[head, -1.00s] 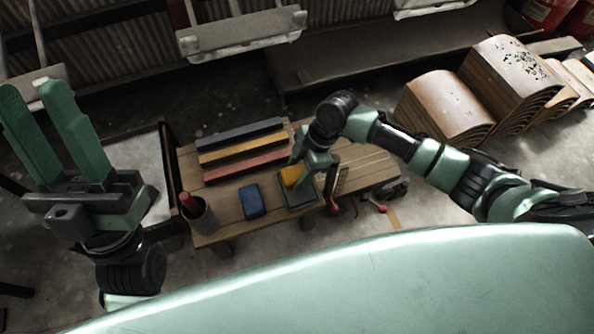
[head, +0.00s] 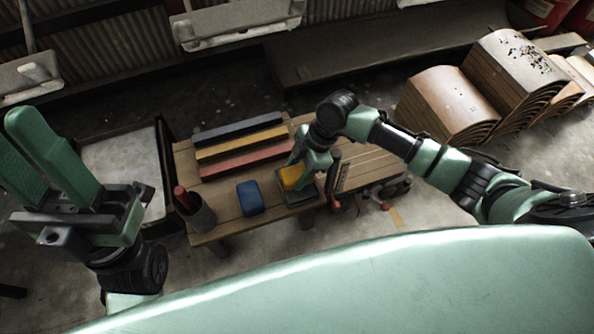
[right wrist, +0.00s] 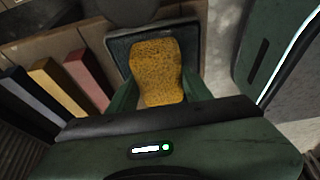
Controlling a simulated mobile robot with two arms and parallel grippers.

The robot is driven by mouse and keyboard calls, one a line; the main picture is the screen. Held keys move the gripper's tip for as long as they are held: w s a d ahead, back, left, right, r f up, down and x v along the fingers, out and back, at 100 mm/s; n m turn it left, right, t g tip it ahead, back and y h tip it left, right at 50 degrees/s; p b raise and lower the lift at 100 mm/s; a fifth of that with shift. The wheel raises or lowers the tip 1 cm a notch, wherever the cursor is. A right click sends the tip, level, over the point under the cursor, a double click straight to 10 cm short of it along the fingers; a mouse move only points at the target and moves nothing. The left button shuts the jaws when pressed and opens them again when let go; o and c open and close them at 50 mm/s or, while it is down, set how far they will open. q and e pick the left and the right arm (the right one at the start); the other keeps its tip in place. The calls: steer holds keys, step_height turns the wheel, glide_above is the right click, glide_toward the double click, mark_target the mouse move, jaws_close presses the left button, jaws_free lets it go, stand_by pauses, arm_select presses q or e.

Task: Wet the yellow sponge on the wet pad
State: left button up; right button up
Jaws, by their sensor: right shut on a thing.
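The yellow sponge (head: 291,178) is at the dark square wet pad (head: 301,198) on the wooden bench. My right gripper (head: 299,169) points down and is shut on the sponge. In the right wrist view the sponge (right wrist: 158,70) sits between the two green fingers, over the dark pad (right wrist: 120,45) and within its rim. I cannot tell whether its underside touches the pad. My left gripper (head: 52,150) is empty, its fingers apart, raised at the left away from the bench.
A blue block (head: 250,198) lies left of the pad. A cup (head: 198,215) stands at the bench's left edge. Black (head: 238,128), yellow (head: 240,143) and red (head: 245,161) bars lie at the back. Curved wooden stacks (head: 450,105) stand on the floor at right.

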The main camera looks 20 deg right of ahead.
steer(key=shift+f, duration=0.25)
stand_by(0.5)
steer(key=shift+f, duration=0.25)
stand_by(1.0)
steer(key=shift+f, duration=0.1)
stand_by(0.7)
